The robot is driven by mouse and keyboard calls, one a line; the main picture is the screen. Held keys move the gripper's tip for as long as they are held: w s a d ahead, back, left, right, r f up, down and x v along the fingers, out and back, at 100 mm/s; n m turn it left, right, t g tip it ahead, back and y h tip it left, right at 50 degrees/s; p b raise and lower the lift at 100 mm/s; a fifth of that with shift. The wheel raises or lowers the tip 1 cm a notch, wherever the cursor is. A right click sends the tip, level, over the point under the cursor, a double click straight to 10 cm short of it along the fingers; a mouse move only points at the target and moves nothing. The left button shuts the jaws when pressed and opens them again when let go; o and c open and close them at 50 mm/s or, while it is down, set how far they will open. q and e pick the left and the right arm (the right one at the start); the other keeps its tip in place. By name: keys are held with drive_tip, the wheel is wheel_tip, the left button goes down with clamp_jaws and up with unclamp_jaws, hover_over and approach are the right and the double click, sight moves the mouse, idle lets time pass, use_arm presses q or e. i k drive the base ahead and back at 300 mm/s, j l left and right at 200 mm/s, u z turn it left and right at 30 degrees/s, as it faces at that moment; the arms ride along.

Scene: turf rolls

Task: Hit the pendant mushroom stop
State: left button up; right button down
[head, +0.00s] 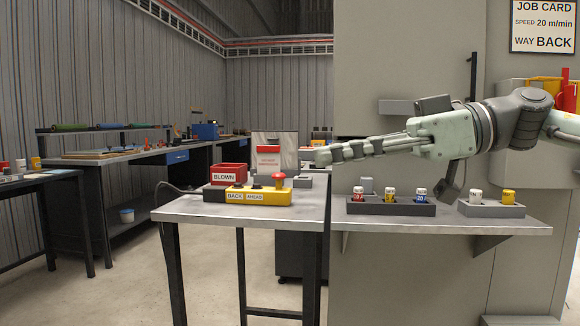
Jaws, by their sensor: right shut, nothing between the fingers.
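The yellow pendant (258,196) lies on the grey table at centre, with BACK and AHEAD labels on its front. Its red mushroom stop (278,180) stands up at the right end, with a dark button to its left. My right gripper (322,157) comes in from the right and points left. It is shut and empty, above and to the right of the mushroom stop, and appears apart from it. My left gripper is out of view.
A red BLOWN bin (229,174) stands behind the pendant. A dark rack (390,208) of small coloured-cap jars and a grey block (491,210) with two more sit on the shelf at right. A job card (543,27) reads 20 m/min, WAY BACK.

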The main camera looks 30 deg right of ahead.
sight(278, 176)
drive_tip(key=i+l, duration=1)
drive_tip(key=i, duration=0.2)
